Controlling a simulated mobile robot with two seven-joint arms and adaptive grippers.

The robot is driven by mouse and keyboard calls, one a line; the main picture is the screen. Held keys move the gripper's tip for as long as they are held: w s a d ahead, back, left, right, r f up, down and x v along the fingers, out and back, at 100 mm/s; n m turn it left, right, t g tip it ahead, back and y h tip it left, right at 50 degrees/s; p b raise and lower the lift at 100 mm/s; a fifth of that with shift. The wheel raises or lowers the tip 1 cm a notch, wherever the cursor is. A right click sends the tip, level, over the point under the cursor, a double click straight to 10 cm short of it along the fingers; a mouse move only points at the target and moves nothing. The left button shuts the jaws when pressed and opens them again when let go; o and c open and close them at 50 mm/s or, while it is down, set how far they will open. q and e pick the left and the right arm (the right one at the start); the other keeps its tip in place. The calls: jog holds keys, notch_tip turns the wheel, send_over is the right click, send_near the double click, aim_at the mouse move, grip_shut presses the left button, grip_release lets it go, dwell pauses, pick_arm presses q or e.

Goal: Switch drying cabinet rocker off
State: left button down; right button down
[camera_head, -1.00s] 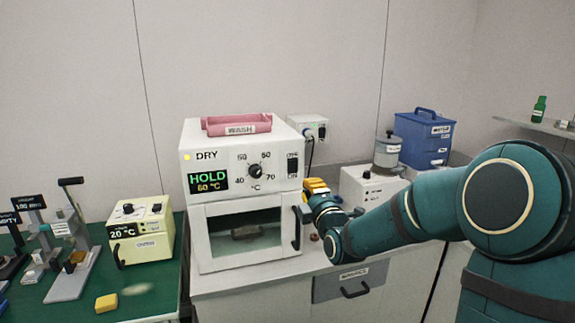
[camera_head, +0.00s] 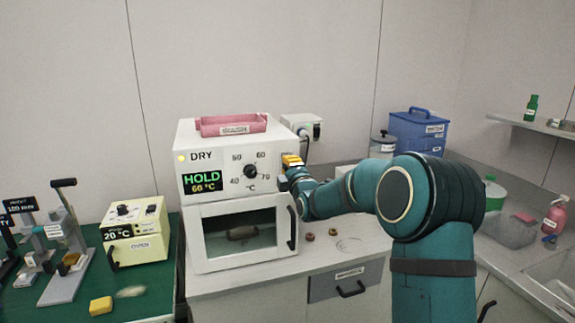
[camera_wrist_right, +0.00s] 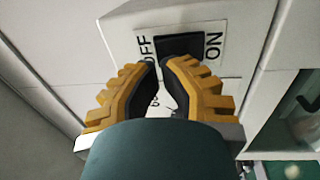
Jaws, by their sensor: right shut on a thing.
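The white drying cabinet (camera_head: 222,160), marked DRY, stands on the counter. Its display (camera_head: 202,181) reads HOLD 60 °C in green, and a yellow lamp (camera_head: 181,158) glows at its upper left. My right gripper (camera_head: 289,162) is at the right edge of its front panel and covers the rocker in the head view. In the right wrist view the black rocker (camera_wrist_right: 180,44) sits between the words OFF on the left and ON on the right. The yellow-padded fingertips (camera_wrist_right: 161,65) are drawn together at its lower edge. My left gripper is out of view.
The cabinet door's black handle (camera_head: 292,228) is just below my right gripper. A pink WASH tray (camera_head: 231,125) lies on top of the cabinet. A wall box (camera_head: 302,127) with a plug is behind it. A cream box (camera_head: 134,232) stands to the left on the green mat.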

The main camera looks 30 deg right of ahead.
jog(key=shift+w+d, duration=0.15)
jog(key=shift+w, duration=0.5)
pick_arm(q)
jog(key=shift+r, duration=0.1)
pick_arm(e)
jog(key=shift+r, duration=0.1)
